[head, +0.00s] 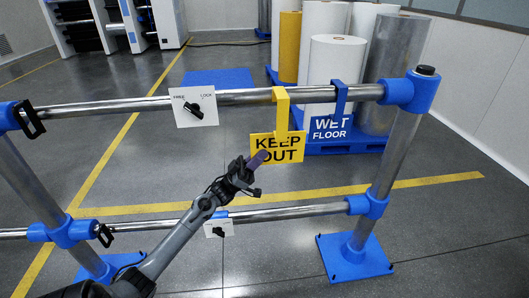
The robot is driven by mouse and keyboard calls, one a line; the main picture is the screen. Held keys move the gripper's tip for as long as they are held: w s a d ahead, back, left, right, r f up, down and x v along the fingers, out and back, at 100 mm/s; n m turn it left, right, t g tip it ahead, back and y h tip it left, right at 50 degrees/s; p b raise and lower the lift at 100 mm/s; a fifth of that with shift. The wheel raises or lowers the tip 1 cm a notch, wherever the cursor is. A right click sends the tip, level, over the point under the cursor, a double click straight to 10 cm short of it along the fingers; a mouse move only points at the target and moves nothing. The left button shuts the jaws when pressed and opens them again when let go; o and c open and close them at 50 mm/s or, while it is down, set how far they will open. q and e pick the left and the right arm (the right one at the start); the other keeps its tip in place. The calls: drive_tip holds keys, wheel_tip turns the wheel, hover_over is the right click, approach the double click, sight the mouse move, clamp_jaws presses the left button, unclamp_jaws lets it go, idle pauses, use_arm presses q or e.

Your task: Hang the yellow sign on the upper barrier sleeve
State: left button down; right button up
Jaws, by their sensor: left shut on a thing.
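The yellow sign (264,142), reading KEEP OUT, is at the upper rail's right half. Its yellow hook (281,96) overlaps the upper barrier sleeve (245,97), a metal tube; I cannot tell whether the hook bears on it. The panel hangs below the tube. My left gripper (258,160) reaches up from the lower left and is shut on the sign at its lower left part, where its purple fingertips cover some of the panel. My right gripper is not in view.
A blue WET FLOOR sign (331,127) hangs just right of the yellow one. A white FREE/LOCK plate (181,117) with a black knob is on the upper rail to the left. The lower rail (290,212) crosses behind my arm. Large rolls (332,75) stand behind.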

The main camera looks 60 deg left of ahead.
use_arm(q)
drive_tip(key=a+b, duration=0.1)
drive_tip(key=w+a+b, duration=0.2)
drive_tip(key=shift+a+f+b, duration=0.1)
drive_tip(key=shift+a+b, duration=0.25)
drive_tip(key=shift+b, duration=0.05)
drive_tip(key=w+a+f+b, duration=0.3)
drive_tip(key=w+a+b, duration=0.2)
drive_tip(key=a+b, duration=0.5)
drive_tip(key=shift+a+f+b, duration=0.15)
drive_tip(key=shift+a+b, duration=0.1)
drive_tip(key=shift+b, duration=1.15)
drive_tip(key=shift+f, duration=0.1)
drive_tip(key=c, duration=1.1)
unclamp_jaws()
